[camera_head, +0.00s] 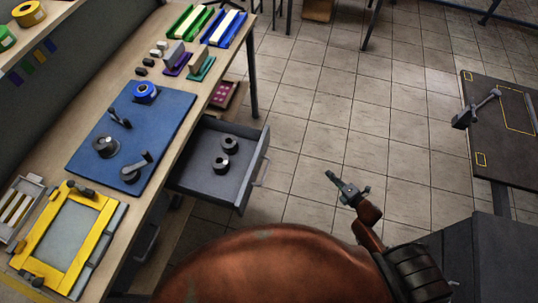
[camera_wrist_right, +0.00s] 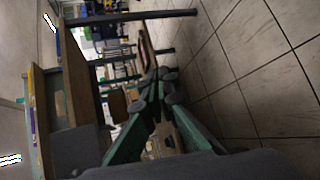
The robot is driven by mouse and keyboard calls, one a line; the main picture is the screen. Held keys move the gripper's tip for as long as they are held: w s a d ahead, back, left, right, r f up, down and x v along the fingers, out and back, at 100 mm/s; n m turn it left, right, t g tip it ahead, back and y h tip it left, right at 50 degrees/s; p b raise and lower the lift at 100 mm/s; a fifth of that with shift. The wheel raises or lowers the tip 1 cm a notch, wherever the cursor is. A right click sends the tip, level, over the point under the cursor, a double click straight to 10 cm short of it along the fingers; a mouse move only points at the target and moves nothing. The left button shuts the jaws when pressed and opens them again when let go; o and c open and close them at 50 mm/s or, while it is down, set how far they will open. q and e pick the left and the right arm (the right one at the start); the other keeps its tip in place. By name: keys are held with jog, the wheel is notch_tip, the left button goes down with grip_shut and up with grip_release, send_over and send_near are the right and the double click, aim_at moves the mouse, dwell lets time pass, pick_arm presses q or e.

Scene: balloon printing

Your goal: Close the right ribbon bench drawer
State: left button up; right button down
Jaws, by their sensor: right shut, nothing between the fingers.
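The grey ribbon bench drawer (camera_head: 222,160) stands pulled out from under the bench in the head view. Two dark round spools (camera_head: 226,152) lie inside it, and its handle (camera_head: 262,168) is on the front panel. My right gripper (camera_head: 331,176) is over the floor to the right of the drawer, apart from the handle. It is shut and empty. In the right wrist view its green fingers (camera_wrist_right: 156,100) come together at their tips. My left gripper does not show.
The wooden bench (camera_head: 190,125) carries a blue mat (camera_head: 130,135), a yellow frame (camera_head: 65,240) and several coloured trays. A dark table (camera_head: 505,130) stands at the right. The tiled floor (camera_head: 330,100) between them is clear.

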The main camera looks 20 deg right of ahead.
jog(key=w+a+r+n+y+b, duration=0.2)
jog(key=w+a+r+n+y, duration=0.15)
jog(key=r+n, duration=0.35)
jog(key=n+g+y+b, duration=0.45)
jog(key=n+y, duration=0.35)
jog(key=n, duration=0.9)
send_near(264, 150)
jog(key=shift+t, duration=0.35)
jog(key=x, duration=0.5)
jog(key=shift+w+a+f, duration=0.1)
jog(key=shift+a+f, duration=0.2)
jog(key=shift+w+a+b, duration=0.3)
jog(key=shift+a, duration=0.2)
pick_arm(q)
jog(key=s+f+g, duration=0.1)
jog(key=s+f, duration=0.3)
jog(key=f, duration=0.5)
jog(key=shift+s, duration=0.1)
pick_arm(e)
jog(key=shift+w+a, duration=0.1)
